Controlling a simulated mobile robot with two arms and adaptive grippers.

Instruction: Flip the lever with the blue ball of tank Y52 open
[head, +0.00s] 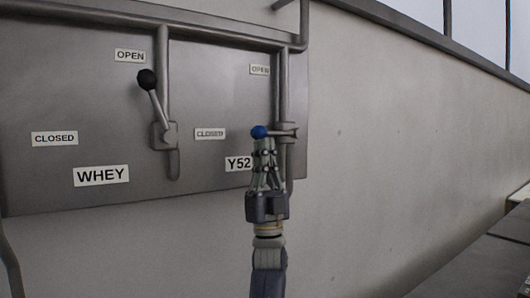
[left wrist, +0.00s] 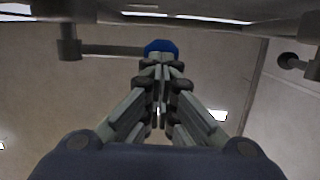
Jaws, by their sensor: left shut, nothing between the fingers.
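The Y52 lever's blue ball (head: 259,132) sits at the left end of its short lever (head: 283,132), which points left, level with the CLOSED label (head: 210,134). The Y52 OPEN label (head: 260,70) is higher up. My left gripper (head: 264,142) is shut, its fingertips just below the blue ball. In the left wrist view the blue ball (left wrist: 161,47) shows right beyond the closed fingertips (left wrist: 162,68); whether they touch it I cannot tell. The lever (left wrist: 110,50) runs left from the ball there. The Y52 label (head: 238,164) is partly beside the gripper. My right gripper is not in view.
To the left, the WHEY lever with a black ball (head: 147,79) points up toward its own OPEN label (head: 130,56). Grey pipes (head: 162,50) run along the metal panel. The plain wall (head: 400,160) to the right is clear.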

